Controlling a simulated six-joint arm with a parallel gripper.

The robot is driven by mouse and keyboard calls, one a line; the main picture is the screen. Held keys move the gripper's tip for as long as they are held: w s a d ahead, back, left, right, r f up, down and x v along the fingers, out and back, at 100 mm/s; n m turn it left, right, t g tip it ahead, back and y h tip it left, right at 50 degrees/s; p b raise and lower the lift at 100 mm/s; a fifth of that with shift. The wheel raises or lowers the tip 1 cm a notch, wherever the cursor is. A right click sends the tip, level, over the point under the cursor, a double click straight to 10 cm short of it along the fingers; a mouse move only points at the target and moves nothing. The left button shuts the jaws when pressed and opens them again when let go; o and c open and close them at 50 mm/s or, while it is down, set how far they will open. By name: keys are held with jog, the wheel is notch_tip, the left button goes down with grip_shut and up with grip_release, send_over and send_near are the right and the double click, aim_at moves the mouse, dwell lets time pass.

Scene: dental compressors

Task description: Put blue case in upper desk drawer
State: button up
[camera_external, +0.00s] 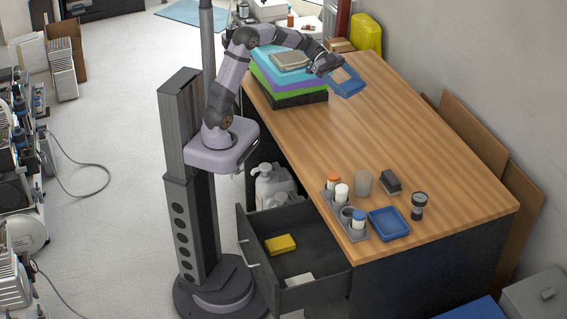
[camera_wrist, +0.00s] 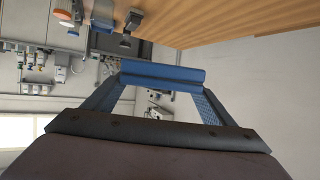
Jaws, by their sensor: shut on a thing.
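The blue case (camera_external: 353,83) is held tilted in the air above the far part of the wooden desk, right of a stack of coloured folders or boxes. My gripper (camera_external: 328,66) is shut on it. In the wrist view the blue case (camera_wrist: 162,75) shows as a blue bar across the ends of my two fingers. The upper desk drawer (camera_external: 318,292) is pulled open at the near left side of the desk (camera_external: 420,150). A yellow item (camera_external: 280,244) and a whitish item (camera_external: 299,281) lie inside it, with bare floor between them.
The coloured stack (camera_external: 285,72) stands on the desk's far left. Near the front are a grey holder with bottles (camera_external: 343,212), a blue tray (camera_external: 389,223), a clear cup (camera_external: 362,183), a dark block (camera_external: 390,182) and a dark cylinder (camera_external: 418,205). The desk's middle is clear.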

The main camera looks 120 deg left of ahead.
aim_at(339, 136)
jog(key=shift+s+a+f+n+t+y+b, duration=0.15)
jog(key=shift+s+f+n+y, duration=0.45)
jog(key=shift+f, duration=2.9)
jog(key=shift+s+f+n+t+y+b, duration=0.35)
jog(key=shift+f+n+y, duration=0.5)
jog(key=shift+f, duration=2.65)
jog(key=shift+s+a+f+n+y+b, duration=0.1)
jog(key=shift+s+f+n+y, duration=0.65)
jog(key=shift+f, duration=2.75)
jog(key=shift+w+f, duration=0.15)
jog(key=shift+f, duration=0.05)
jog(key=o, duration=1.1)
jog(key=shift+r, duration=0.1)
